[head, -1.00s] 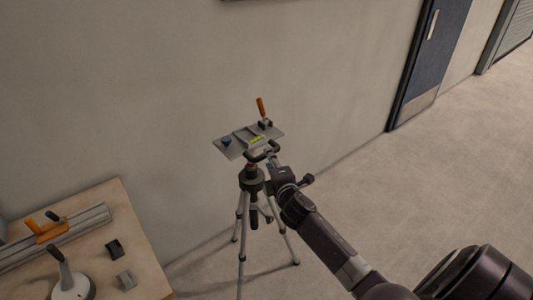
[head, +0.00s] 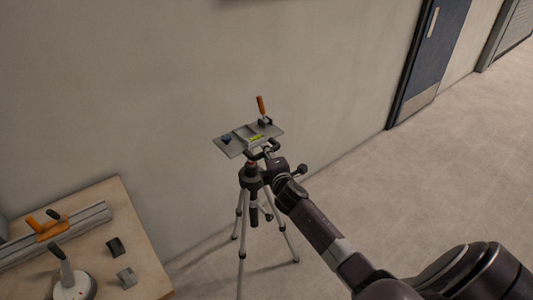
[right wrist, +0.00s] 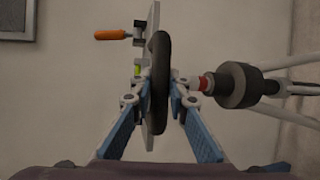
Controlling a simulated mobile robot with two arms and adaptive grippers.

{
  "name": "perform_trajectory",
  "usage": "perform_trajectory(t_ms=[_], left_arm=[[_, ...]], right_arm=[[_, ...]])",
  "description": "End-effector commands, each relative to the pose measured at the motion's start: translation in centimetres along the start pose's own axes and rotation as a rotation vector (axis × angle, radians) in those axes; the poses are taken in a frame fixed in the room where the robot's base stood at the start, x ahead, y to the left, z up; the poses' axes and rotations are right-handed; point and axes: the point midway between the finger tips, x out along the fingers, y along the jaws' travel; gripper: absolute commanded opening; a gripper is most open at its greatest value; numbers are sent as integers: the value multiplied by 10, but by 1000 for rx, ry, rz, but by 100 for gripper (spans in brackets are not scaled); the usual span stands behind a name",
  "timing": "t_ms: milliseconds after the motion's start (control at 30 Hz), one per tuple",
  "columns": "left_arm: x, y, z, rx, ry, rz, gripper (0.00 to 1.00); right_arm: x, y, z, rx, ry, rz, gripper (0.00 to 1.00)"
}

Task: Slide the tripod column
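The tripod (head: 243,215) stands on the floor near the wall, upright on spread grey legs, with a dark collar (right wrist: 240,86) on its column. A flat grey platform (head: 228,145) with an upright orange handle (head: 261,105) sits on top. A black ring (right wrist: 161,75) is just below the platform. My right gripper (right wrist: 159,98) has its blue fingers close on both sides of the ring, with no clear gap. It also shows in the head view (head: 263,152), reaching in from the lower right. My left gripper is out of view.
A wooden table (head: 150,255) at the lower left bears a grey rail with an orange clamp (head: 47,228), a white round base with a dark lever (head: 72,285), and small dark and grey blocks. Floor right of the tripod is clear; a blue door (head: 428,60) stands beyond.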

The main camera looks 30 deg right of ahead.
Motion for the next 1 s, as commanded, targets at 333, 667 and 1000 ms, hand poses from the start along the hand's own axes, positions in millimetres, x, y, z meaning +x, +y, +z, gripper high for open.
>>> perform_trajectory(t_ms=[333,667,1000], left_arm=[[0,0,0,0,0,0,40],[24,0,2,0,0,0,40],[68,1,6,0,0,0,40]], right_arm=[[0,0,0,0,0,-1,0],[5,-30,-2,1,0,-6,0],[14,-83,-6,-1,-1,-11,0]])
